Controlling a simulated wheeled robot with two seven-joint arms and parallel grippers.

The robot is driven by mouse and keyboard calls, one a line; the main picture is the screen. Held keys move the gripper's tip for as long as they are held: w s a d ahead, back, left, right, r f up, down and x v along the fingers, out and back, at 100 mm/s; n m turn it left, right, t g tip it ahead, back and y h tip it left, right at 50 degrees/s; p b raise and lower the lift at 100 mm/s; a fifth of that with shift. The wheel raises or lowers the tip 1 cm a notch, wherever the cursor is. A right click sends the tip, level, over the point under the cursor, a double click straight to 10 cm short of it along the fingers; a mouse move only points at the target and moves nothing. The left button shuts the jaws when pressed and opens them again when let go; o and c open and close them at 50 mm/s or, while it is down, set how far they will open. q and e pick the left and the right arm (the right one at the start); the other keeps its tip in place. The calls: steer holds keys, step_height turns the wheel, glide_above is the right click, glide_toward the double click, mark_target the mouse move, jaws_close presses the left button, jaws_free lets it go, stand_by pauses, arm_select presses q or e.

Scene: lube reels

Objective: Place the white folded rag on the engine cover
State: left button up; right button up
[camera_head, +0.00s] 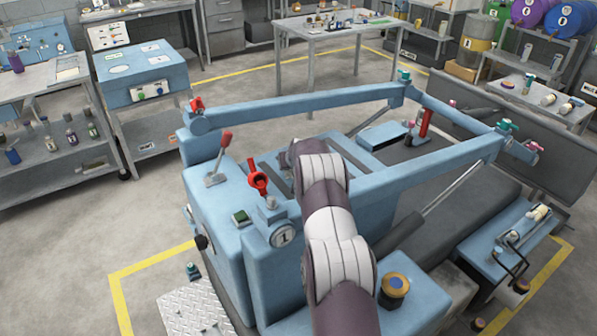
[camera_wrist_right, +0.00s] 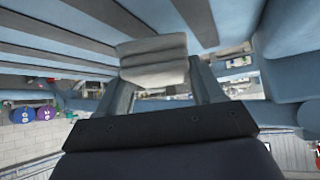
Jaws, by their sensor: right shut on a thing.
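My right gripper (camera_wrist_right: 160,72) shows in the right wrist view, shut on the white folded rag (camera_wrist_right: 153,54). The rag is a thick greyish-white bundle of stacked folds between the two dark fingers. In the head view my right arm reaches up the middle to the blue machine, and its own links hide the gripper and rag. A slatted blue and dark part of the machine, which looks like the engine cover (camera_head: 266,168), shows beside the arm's end. The same slats (camera_wrist_right: 60,38) fill the upper wrist view close to the rag; I cannot tell whether they touch. My left gripper is not in view.
Long blue beams (camera_head: 300,105) run along both sides of the machine. A red-handled lever (camera_head: 218,160), a red hook-like part (camera_head: 257,178) and a round gauge (camera_head: 284,236) stand left of my arm. Benches line the room; open floor lies left.

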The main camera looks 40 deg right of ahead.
steer(key=f, duration=0.3)
steer(key=shift+s+a+f+p, duration=0.1)
steer(key=shift+s+a+p, duration=0.15)
steer(key=shift+p, duration=0.15)
steer(key=shift+w+d+f+b, duration=0.1)
steer(key=shift+d+f+b, duration=0.05)
steer(key=shift+f+b, duration=0.25)
steer(key=o, duration=1.1)
steer(key=shift+r, duration=0.1)
steer(key=shift+r+p, duration=0.2)
steer(key=shift+p, duration=0.1)
steer(key=shift+s+r+b, duration=0.25)
steer(key=shift+s+b, duration=0.05)
steer(key=b+v, duration=0.3)
steer(key=v, duration=0.8)
steer(key=shift+s+b, duration=0.15)
steer(key=shift+b, duration=0.25)
